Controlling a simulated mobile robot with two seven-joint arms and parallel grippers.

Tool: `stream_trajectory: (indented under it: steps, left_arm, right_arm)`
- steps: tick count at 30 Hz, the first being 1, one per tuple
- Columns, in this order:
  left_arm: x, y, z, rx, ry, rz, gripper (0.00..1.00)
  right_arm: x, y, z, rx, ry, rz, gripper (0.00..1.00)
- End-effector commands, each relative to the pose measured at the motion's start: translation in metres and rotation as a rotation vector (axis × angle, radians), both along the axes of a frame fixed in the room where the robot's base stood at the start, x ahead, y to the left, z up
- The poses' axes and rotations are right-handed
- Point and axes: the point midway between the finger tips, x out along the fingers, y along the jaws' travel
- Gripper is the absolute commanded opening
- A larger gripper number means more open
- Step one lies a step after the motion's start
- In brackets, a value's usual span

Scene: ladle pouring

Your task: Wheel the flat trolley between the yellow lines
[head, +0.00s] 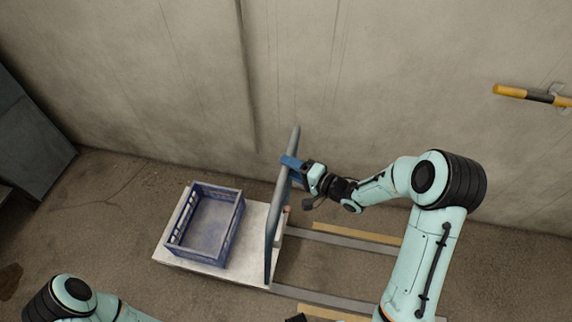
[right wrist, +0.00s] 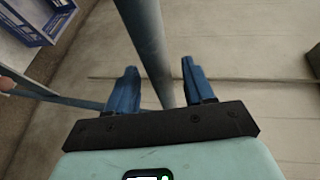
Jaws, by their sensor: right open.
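The flat trolley (head: 254,228) has a pale deck and stands on the floor left of centre in the head view. Its grey-blue upright handle (head: 273,230) rises at the deck's right end. My right gripper (head: 291,164) is at the upper part of the handle. In the right wrist view, the handle tube (right wrist: 150,45) runs between the open blue fingers of my right gripper (right wrist: 158,82). Yellow lines (head: 358,233) lie on the floor to the right of the trolley, partly hidden by my right arm. My left gripper is not visible; only left arm links show.
A blue crate (head: 206,226), seemingly empty, sits on the deck. Grey strips (head: 345,242) run along the floor beside the yellow lines. A wall (head: 190,80) stands behind the trolley, with a yellow-and-black bar (head: 511,92) at right. A grey cabinet (head: 30,140) is at far left.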

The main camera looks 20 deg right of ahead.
Motion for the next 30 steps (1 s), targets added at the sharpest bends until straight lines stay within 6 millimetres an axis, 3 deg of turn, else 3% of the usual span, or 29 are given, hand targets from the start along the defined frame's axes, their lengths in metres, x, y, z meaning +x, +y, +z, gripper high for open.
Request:
stream_trajectory:
  steps: [6,14,15,20,30]
  left_arm:
    - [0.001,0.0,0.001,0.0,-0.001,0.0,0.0]
    - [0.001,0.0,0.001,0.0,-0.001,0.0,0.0]
    - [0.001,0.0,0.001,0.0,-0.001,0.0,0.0]
    - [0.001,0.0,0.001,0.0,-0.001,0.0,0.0]
    - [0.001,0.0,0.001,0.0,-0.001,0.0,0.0]
  right_arm:
    - [0.015,0.009,-0.002,0.0,-0.001,0.0,0.53]
    - [0.016,0.009,-0.003,-0.001,0.0,0.0,0.53]
    - [0.016,0.009,-0.003,-0.001,-0.001,-0.001,0.49]
    - [0.016,0.009,-0.003,-0.001,-0.001,-0.001,0.0]
    - [0.017,0.01,-0.003,0.0,-0.001,0.0,0.0]
